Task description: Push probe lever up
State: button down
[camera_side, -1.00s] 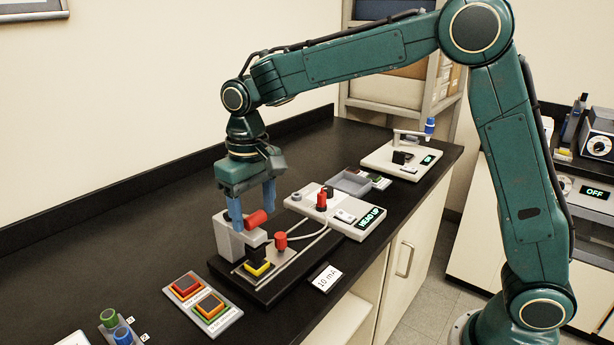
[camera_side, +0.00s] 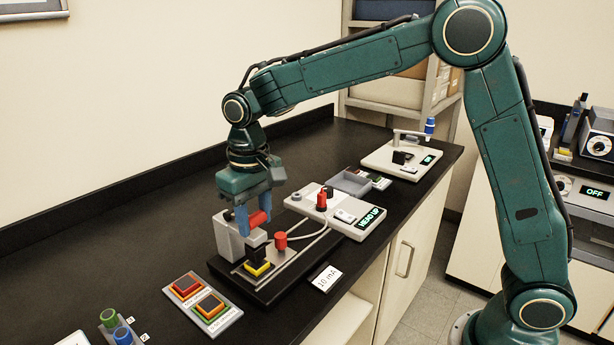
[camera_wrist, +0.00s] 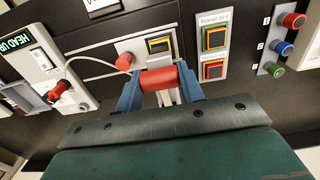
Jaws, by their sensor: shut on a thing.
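A red cylindrical handle (camera_side: 259,219) sits in front of a grey block (camera_side: 226,241) on a black base plate. I take it to be the probe lever's grip. My gripper (camera_side: 255,212) points down from above, its two blue fingers shut on the handle's ends. In the wrist view the red handle (camera_wrist: 160,79) lies crosswise between the fingers (camera_wrist: 160,92), touching both. A grey stem shows below it there. A control box with a red upright switch (camera_side: 321,201) has a display (camera_side: 370,217) reading HEAD UP.
Beside the handle are a black block on a yellow-edged square (camera_side: 258,268) and a red knob (camera_side: 281,241) with a cable. Two square buttons (camera_side: 203,296) stand in front. A grey tray (camera_side: 348,182) lies behind the box. The counter along the wall is bare.

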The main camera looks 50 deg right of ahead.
jog(key=shift+w+r, duration=0.1)
jog(key=shift+w+r+g, duration=0.1)
jog(key=shift+r+g, duration=0.15)
jog(key=shift+g, duration=0.35)
jog(key=shift+w+a+r+g, duration=0.15)
jog(key=shift+a+r+g, duration=0.15)
jog(key=shift+g, duration=0.2)
jog(key=shift+w+d+r+g, duration=0.15)
jog(key=shift+r+g, duration=0.1)
jog(key=shift+g, duration=0.15)
jog(key=c, duration=0.9)
grip_release()
jog(key=shift+d, duration=0.1)
jog(key=shift+s+a+f+t, duration=0.15)
jog(key=shift+s+a+t, duration=0.05)
jog(key=shift+a+t, duration=0.1)
jog(key=shift+s+d+f+t, duration=0.1)
jog(key=shift+d+f+t, duration=0.1)
jog(key=shift+t, duration=0.1)
